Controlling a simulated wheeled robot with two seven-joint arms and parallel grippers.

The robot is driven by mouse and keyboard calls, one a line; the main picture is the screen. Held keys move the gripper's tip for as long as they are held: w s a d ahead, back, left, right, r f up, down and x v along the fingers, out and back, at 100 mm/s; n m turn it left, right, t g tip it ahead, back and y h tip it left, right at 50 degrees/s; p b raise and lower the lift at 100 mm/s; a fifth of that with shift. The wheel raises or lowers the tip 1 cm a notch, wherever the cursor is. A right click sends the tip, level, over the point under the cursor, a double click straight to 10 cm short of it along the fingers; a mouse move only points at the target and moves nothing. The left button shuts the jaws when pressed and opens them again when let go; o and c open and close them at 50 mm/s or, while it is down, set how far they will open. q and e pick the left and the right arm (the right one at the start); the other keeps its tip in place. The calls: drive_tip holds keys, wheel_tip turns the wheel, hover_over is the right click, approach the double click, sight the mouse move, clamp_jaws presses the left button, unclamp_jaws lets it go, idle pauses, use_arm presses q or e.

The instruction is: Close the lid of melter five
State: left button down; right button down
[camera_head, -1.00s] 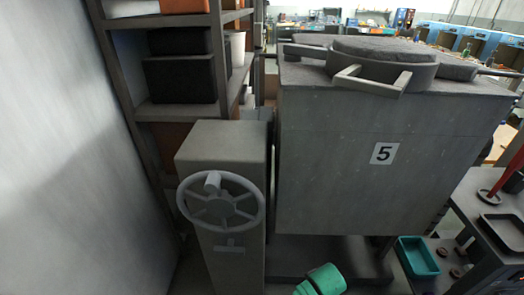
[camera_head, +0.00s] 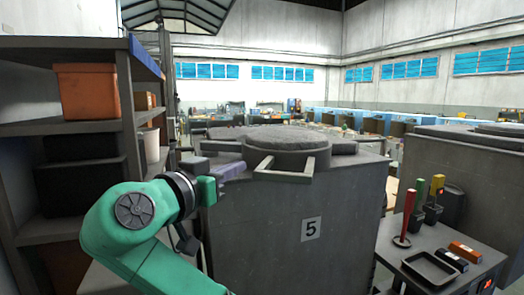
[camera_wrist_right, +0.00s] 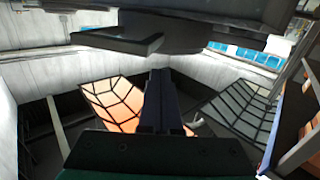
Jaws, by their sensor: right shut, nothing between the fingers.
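Melter five (camera_head: 275,235) is a large grey box with a "5" label on its front, in the middle of the head view. Its thick round lid (camera_head: 287,142) lies about level on top; I cannot tell whether it is fully seated. A square-cornered grey handle (camera_head: 284,176) juts from the lid's front. My right gripper (camera_head: 232,170), on the green arm, is left of the handle, apart from it. In the right wrist view its dark fingers (camera_wrist_right: 160,95) are together and empty, and the handle (camera_wrist_right: 125,42) shows beyond them. My left gripper is out of view.
A shelf rack (camera_head: 130,130) with an orange bin (camera_head: 87,91) and dark boxes stands close on the left. A side table (camera_head: 425,285) with a tray (camera_head: 430,267) and upright tools is at the lower right. Another grey melter (camera_head: 470,165) stands behind it.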

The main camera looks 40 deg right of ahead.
sight(275, 147)
drive_tip(key=shift+m, duration=0.4)
drive_tip(key=p+x, duration=0.1)
drive_tip(key=x, duration=0.3)
drive_tip(key=r+p+x, duration=0.1)
drive_tip(key=p+x, duration=0.1)
drive_tip(key=x, duration=0.3)
drive_tip(key=s+p+x, duration=0.1)
drive_tip(key=p+x, duration=0.1)
drive_tip(key=x, duration=0.3)
drive_tip(key=shift+s+d+r, duration=0.1)
drive_tip(key=shift+d+r, duration=0.1)
drive_tip(key=shift+f, duration=0.1)
